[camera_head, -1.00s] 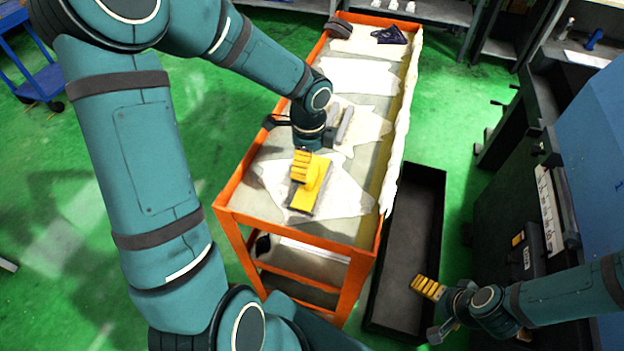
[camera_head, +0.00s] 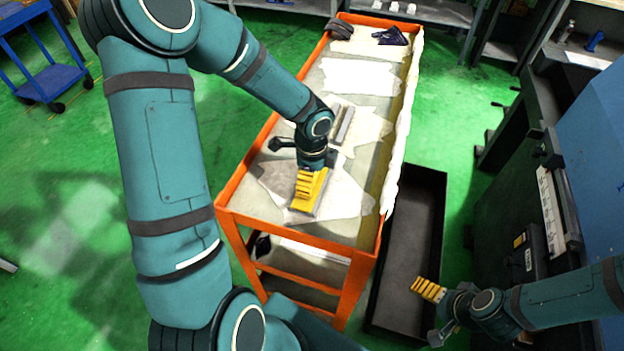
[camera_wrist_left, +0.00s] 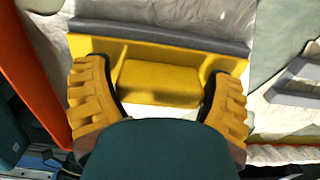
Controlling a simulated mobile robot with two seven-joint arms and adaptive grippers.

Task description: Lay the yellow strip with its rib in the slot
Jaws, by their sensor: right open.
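The yellow strip (camera_head: 302,207) lies on a white cloth near the front end of the orange cart. In the left wrist view the strip (camera_wrist_left: 155,48) shows a raised yellow block in its middle and a dark grey rib along its far edge. My left gripper (camera_head: 310,187) is directly over it. In the wrist view its two yellow fingers (camera_wrist_left: 158,100) are spread, one on each side of the block, with narrow gaps. My right gripper (camera_head: 431,306) is open and empty at the lower right.
A grey metal part (camera_head: 344,126) lies on the cart behind my left gripper; it shows at the right of the wrist view (camera_wrist_left: 292,83). The orange cart (camera_head: 233,190) has a raised rim. A long black tray (camera_head: 402,270) stands beside it. A dark machine is at the right.

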